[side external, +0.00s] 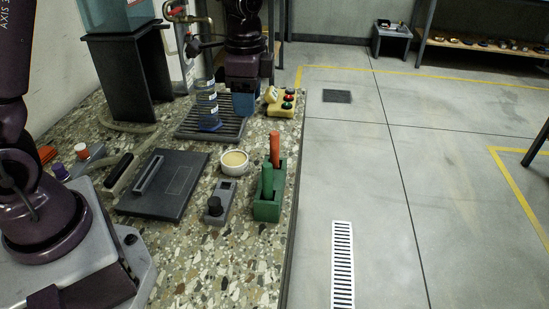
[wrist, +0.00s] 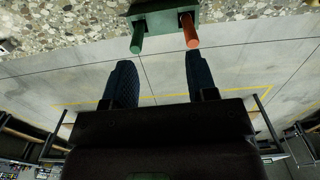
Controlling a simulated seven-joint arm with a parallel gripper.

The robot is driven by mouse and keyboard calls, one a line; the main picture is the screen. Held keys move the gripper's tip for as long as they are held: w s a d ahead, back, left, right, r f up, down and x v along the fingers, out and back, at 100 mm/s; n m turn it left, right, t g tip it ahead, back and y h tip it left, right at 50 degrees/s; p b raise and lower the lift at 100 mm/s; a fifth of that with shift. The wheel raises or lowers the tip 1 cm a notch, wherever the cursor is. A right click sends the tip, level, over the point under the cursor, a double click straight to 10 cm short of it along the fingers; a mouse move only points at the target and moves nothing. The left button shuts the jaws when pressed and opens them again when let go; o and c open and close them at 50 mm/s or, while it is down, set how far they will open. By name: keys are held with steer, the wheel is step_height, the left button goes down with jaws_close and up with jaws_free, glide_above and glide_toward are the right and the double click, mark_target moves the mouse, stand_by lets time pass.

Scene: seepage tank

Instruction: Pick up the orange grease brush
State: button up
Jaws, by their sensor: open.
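The orange grease brush (side external: 275,148) stands upright in a green holder (side external: 266,209) near the bench's right edge; only its orange handle shows. A green handle (side external: 267,180) stands beside it in the same holder. In the wrist view, the orange handle (wrist: 191,32) is at the top, right of the green handle (wrist: 137,40). My gripper (side external: 244,104) is behind the holder in the side view, over the area by the dark grate. In the wrist view, my gripper (wrist: 158,62) is open and empty, its two dark blue fingers apart, with both handles beyond the fingertips.
A blue-tinted bottle (side external: 207,105) stands on the dark grate (side external: 228,126). A yellow button box (side external: 281,103) sits near the bench edge. A cream cup (side external: 234,163), a grey device with a black knob (side external: 218,204) and a dark flat plate (side external: 165,184) lie left of the holder.

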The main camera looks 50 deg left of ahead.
mark_target(273, 133)
steer(key=w+m, duration=0.2)
steer(key=w+f+m, duration=0.1)
steer(key=w+m, duration=0.1)
steer(key=w+f+m, duration=0.1)
steer(key=m, duration=0.1)
steer(key=shift+w+a+f+m, duration=0.15)
steer(key=shift+w+m, duration=0.15)
steer(key=shift+w, duration=0.1)
steer(key=shift+w+r+m, duration=0.2)
steer(key=shift+r+m, duration=0.1)
steer(key=shift+m, duration=0.7)
steer(key=shift+f+m, duration=0.25)
steer(key=shift+m, duration=0.05)
step_height(273, 133, down, 7)
steer(key=shift+r, duration=0.2)
steer(key=shift+w+f, duration=0.15)
steer(key=shift+f, duration=2.85)
jaws_close()
